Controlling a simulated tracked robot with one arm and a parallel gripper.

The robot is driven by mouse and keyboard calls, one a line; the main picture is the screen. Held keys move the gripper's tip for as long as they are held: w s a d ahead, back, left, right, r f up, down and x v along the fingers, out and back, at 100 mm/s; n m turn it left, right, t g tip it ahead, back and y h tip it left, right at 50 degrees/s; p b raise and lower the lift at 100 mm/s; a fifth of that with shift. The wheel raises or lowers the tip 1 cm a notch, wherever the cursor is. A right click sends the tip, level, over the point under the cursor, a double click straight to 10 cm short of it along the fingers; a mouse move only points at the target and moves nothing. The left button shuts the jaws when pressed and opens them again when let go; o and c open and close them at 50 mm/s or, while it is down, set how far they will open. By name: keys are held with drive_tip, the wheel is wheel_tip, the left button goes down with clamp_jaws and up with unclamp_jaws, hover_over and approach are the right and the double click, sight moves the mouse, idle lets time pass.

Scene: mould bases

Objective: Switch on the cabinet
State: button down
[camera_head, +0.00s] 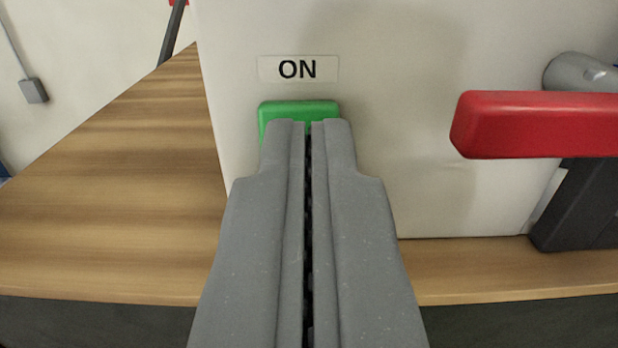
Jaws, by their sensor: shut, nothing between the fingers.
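The white cabinet (420,60) fills the middle and right of the view and stands on a wooden table. On its face is a green button (298,109) under a label (297,69) that reads ON. My gripper (308,124) is shut and empty. Its fingertips are in front of the green button and cover its lower part. I cannot tell whether the tips touch the button or whether it is pressed in.
A red handle (540,124) with a grey round part and a dark bracket (580,205) juts out to the right of my gripper. The wooden table top (120,190) is bare on the left. A grey box (33,91) with a cable hangs on the far wall.

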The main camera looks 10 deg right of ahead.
drive_tip(key=s+a+r+b, duration=0.1)
drive_tip(key=s+r+b, duration=0.1)
drive_tip(key=s, duration=0.9)
drive_tip(key=shift+s+a, duration=0.15)
drive_tip(key=shift+a, duration=0.2)
drive_tip(key=shift+f, duration=0.1)
drive_tip(key=w+d+f+n+g+b, duration=0.1)
drive_tip(key=w+d+f+b, duration=0.15)
drive_tip(key=d, duration=0.85)
drive_tip(key=w+d+f+n+g+b, duration=0.1)
drive_tip(key=w+d+f+b, duration=0.15)
drive_tip(key=d, duration=0.85)
drive_tip(key=s+d+f+y+b, duration=0.1)
drive_tip(key=s+d+f+b, duration=0.2)
drive_tip(key=s+d+f, duration=0.2)
drive_tip(key=s+d+f+g+y+b, duration=0.1)
drive_tip(key=s+d+f+y+b, duration=0.1)
drive_tip(key=s+d+f, duration=0.3)
drive_tip(key=d+f+b, duration=0.1)
drive_tip(key=d+f, duration=0.3)
drive_tip(key=f, duration=0.1)
drive_tip(key=shift+d, duration=0.15)
